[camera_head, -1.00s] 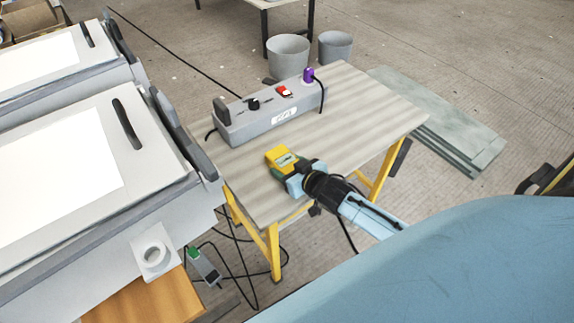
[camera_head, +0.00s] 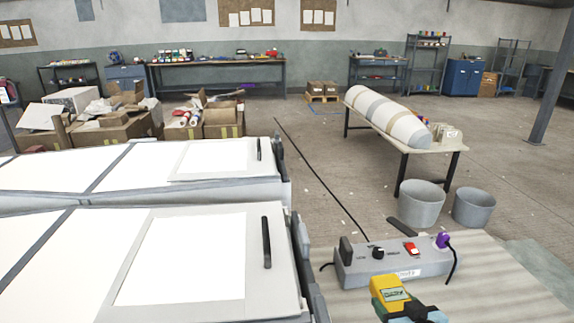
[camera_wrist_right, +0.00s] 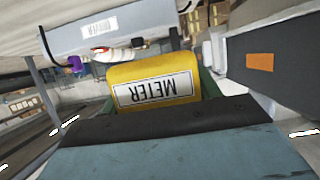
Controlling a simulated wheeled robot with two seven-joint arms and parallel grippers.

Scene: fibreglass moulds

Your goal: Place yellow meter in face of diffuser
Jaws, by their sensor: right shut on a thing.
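The yellow meter (camera_head: 393,296) is at the lower right of the head view, over the small table. In the right wrist view the meter (camera_wrist_right: 152,72) shows a white METER label, upside down. My right gripper (camera_head: 420,315) is shut on it; the arm runs out of the bottom edge. I cannot tell which thing is the diffuser. White-faced panels (camera_head: 190,258) in grey frames lie left of the meter. My left gripper is not in view.
A grey control box (camera_head: 365,268) with knob, red switch and purple plug (camera_head: 442,240) stands on the small table (camera_head: 500,285), behind the meter. Two grey buckets (camera_head: 421,203) stand on the floor beyond. A further table (camera_head: 450,146) carries a long striped cylinder.

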